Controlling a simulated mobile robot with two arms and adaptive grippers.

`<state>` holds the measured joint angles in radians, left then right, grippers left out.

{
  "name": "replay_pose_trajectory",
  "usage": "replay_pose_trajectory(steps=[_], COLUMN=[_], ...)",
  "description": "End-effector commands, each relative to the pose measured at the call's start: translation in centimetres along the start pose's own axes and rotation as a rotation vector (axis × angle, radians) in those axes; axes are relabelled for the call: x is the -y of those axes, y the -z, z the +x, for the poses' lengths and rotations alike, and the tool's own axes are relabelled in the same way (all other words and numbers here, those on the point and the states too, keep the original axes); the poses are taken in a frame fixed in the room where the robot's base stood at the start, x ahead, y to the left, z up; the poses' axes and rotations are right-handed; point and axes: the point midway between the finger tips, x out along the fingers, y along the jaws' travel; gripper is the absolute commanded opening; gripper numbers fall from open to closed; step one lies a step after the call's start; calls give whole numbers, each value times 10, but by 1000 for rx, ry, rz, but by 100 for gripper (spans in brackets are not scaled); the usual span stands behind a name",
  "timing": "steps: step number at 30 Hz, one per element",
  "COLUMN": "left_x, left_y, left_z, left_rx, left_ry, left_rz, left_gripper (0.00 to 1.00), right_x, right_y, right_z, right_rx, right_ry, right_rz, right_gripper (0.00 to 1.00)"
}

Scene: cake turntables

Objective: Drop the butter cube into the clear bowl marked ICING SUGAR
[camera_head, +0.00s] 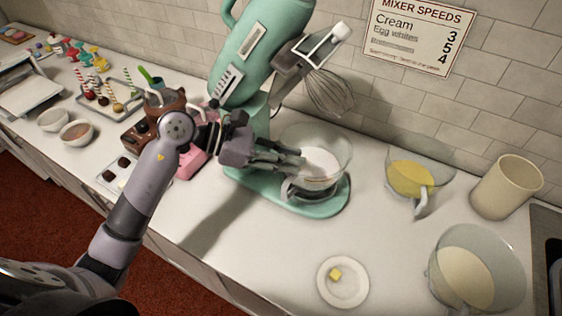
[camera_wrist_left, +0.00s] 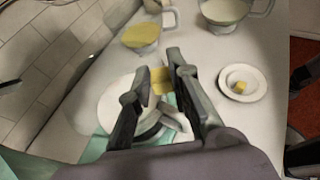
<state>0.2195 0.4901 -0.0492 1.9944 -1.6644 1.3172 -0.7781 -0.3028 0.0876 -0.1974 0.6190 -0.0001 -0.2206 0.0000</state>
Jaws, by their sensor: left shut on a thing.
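My left gripper (camera_head: 300,160) reaches over the left side of the clear bowl with white contents (camera_head: 318,182) on the green mixer. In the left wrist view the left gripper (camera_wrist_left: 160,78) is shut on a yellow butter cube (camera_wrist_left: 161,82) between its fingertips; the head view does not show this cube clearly. A second yellow cube (camera_head: 335,274) lies on a small white plate (camera_head: 353,297) at the front; the plate also shows in the wrist view (camera_wrist_left: 260,93). No ICING SUGAR label is readable on any bowl. The right gripper is not in view.
The green stand mixer (camera_head: 240,75) has its head and whisk (camera_head: 329,92) raised above the bowl. Clear bowls with yellow (camera_head: 412,178) and cream (camera_head: 463,278) contents stand right, near a beige canister (camera_head: 506,187). Counter between mixer and plate is free.

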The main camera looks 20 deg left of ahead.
Motion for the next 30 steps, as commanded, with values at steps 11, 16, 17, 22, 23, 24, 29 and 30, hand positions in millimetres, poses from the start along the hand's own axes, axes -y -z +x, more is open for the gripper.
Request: replay_pose_trajectory(steps=[11,16,17,22,23,24,29,30], left_x=[-38,-49,-51,-56,-56,-57,-57,-57], left_y=[7,7,7,6,6,6,5,5], left_z=[27,35,36,39,39,39,39,39], left_rx=[0,1,1,1,1,1,0,0], left_ry=[0,1,1,1,1,1,1,1], left_rz=[2,2,2,1,1,1,1,1], left_gripper=[8,8,8,8,8,8,8,8], right_x=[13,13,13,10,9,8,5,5], right_y=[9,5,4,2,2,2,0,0], right_z=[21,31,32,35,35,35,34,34], right_rx=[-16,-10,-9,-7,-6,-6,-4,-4], right_ry=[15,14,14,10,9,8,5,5], right_rz=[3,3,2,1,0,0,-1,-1], right_gripper=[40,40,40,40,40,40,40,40])
